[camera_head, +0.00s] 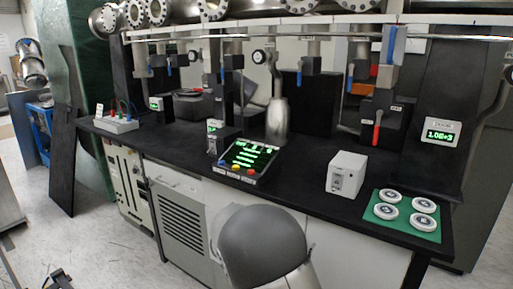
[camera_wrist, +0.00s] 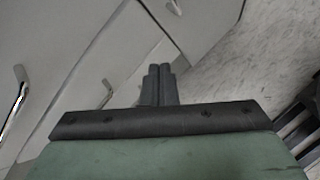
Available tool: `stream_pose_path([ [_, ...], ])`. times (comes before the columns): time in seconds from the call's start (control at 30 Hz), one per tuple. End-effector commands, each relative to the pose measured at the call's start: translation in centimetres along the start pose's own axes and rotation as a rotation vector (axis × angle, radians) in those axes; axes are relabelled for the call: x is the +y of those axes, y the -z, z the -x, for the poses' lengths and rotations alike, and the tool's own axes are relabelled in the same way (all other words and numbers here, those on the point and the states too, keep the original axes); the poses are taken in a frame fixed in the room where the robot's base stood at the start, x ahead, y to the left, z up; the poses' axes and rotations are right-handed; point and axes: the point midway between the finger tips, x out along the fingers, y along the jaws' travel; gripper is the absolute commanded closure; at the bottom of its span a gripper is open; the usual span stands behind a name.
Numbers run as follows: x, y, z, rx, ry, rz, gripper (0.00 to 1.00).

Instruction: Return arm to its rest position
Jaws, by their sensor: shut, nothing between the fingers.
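My gripper (camera_wrist: 160,84) shows in the wrist view, its two dark fingers close together with nothing between them. It points past grey cabinet fronts with handles, with the pale floor to the right. In the head view a grey rounded link of my arm (camera_head: 262,245) stands in front of the bench at the bottom middle. I cannot make out the gripper's fingers clearly in the head view.
The black bench (camera_head: 305,175) carries a lit control panel (camera_head: 248,158), a white box (camera_head: 346,174) and a green mat (camera_head: 420,228) with several round discs. Pipes and valves hang above it. Cabinets (camera_head: 185,215) stand below. Open floor (camera_head: 110,240) lies at left.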

Motion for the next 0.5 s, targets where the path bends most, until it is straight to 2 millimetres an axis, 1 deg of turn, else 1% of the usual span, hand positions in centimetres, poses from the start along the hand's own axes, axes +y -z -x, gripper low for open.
stream_pose_path([
  [0.03,-1.0,-4.7,3.0,0.034,0.061,-0.129,1.00],
  [0.07,-2.0,-6.5,4.0,0.053,0.100,-0.207,1.00],
  [0.1,-3.4,-8.9,5.5,0.077,0.150,-0.312,1.00],
  [0.17,-5.6,-12.2,7.9,0.109,0.228,-0.469,1.00],
  [0.2,-7.1,-14.2,9.7,0.130,0.279,-0.574,1.00],
  [0.27,-9.5,-17.1,12.5,0.158,0.358,-0.733,1.00],
  [0.3,-11.1,-18.9,14.5,0.173,0.410,-0.840,1.00],
  [0.37,-13.6,-21.1,17.6,0.195,0.489,-0.998,1.00],
  [0.4,-15.2,-22.4,19.5,0.206,0.539,-1.099,1.00],
  [0.5,-18.7,-24.4,23.8,0.225,0.652,-1.319,1.00],
])
